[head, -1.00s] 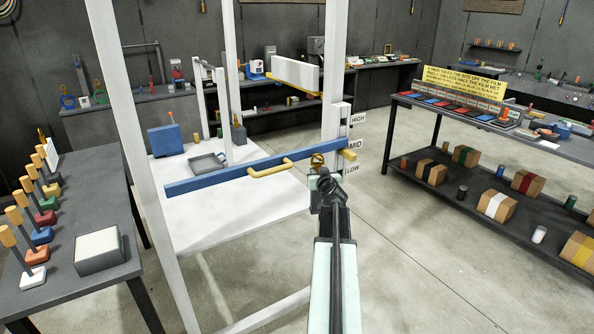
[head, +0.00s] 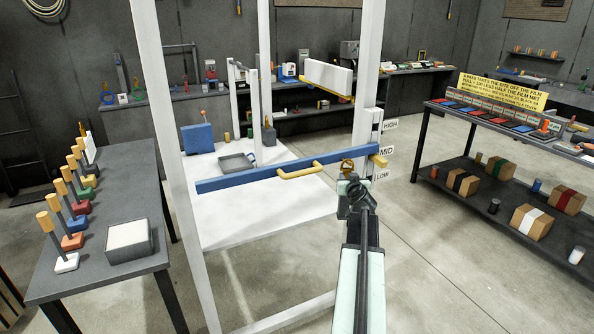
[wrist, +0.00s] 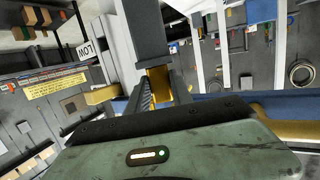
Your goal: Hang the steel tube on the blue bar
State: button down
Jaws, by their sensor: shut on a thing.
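The blue bar (head: 245,178) spans the white frame, with a yellow handle (head: 300,171) at its middle and a yellow tip (head: 378,161) at its right end. My gripper (head: 349,175) is at the bar's right end, in front of the right post. In the wrist view its jaws are shut on a small yellow piece (wrist: 158,82) beside the blue bar (wrist: 225,106). HIGH, MID (head: 386,150) and LOW labels stand on that post; the tip sits between MID and LOW. I cannot make out the steel tube.
A left table (head: 65,268) holds several yellow-topped stands. A rack (head: 470,190) with boxes stands right. Floor is clear between frame and rack.

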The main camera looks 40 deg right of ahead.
jog(key=shift+f+b, duration=0.5)
dwell(0.8)
jog(key=c, duration=1.5)
grip_release()
jog(key=shift+o, duration=0.7)
jog(key=o, duration=0.5)
jog(key=shift+o, duration=0.2)
jog(key=shift+a, duration=0.1)
